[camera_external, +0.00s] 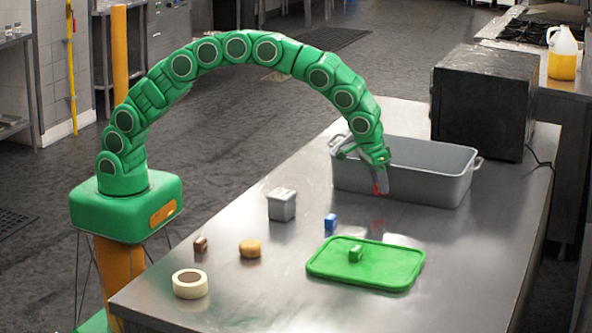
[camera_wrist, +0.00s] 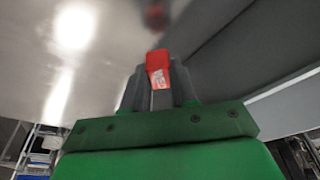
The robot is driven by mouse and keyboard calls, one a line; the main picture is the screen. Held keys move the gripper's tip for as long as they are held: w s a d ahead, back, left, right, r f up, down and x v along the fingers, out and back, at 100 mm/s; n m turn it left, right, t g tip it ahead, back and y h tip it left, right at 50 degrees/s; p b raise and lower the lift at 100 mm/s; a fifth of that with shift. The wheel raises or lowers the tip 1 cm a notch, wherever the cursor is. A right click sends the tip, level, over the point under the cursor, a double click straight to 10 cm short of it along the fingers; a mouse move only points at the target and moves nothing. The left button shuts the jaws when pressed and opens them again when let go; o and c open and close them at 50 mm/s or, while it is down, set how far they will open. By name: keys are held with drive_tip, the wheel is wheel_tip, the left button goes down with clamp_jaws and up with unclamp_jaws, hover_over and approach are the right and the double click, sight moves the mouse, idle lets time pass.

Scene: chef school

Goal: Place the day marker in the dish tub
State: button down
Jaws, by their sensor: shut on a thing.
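My gripper (camera_wrist: 159,90) is shut on a small red marker (camera_wrist: 157,63) with pale lettering on its side, seen in the wrist view. In the external view the red marker (camera_external: 377,189) shows just below the fingertips, in front of the near wall of the dish tub. The dish tub (camera_external: 430,187) is a grey rectangular bin with end handles, standing on the steel table. Its grey wall (camera_wrist: 225,65) runs close along the right of the gripper in the wrist view. The marker appears outside the tub, above the table; the exact gap to the wall is hard to tell.
A green tray (camera_external: 395,272) with a green block (camera_external: 356,254) lies in front. A blue block (camera_external: 330,221), grey box (camera_external: 281,204), tan round item (camera_external: 250,249), brown block (camera_external: 201,244) and tape roll (camera_external: 190,284) stand to the left. A black appliance (camera_external: 482,100) stands behind the tub.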

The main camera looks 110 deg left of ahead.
drive_tip(key=s+d+r, duration=0.3)
drive_tip(key=s+r, duration=0.6)
drive_tip(key=s, duration=0.3)
drive_tip(key=s+a, duration=0.8)
drive_tip(key=a, duration=0.4)
drive_tip(key=w+a+f, duration=0.1)
drive_tip(key=w+f, duration=0.1)
drive_tip(key=w, duration=0.2)
drive_tip(key=w+a+f, duration=0.2)
drive_tip(key=w+f, duration=0.1)
drive_tip(key=w, duration=0.1)
drive_tip(key=w+a+f, duration=0.1)
drive_tip(key=w+f, duration=0.2)
drive_tip(key=w, duration=0.1)
drive_tip(key=shift+a, duration=0.4)
drive_tip(key=shift+w+a+f, duration=0.1)
drive_tip(key=shift+w+f, duration=0.15)
drive_tip(key=shift+f, duration=0.25)
drive_tip(key=shift+w+a+f, duration=0.1)
drive_tip(key=shift+w+f, duration=0.15)
drive_tip(key=shift+f, duration=1.45)
drive_tip(key=shift+f, duration=0.15)
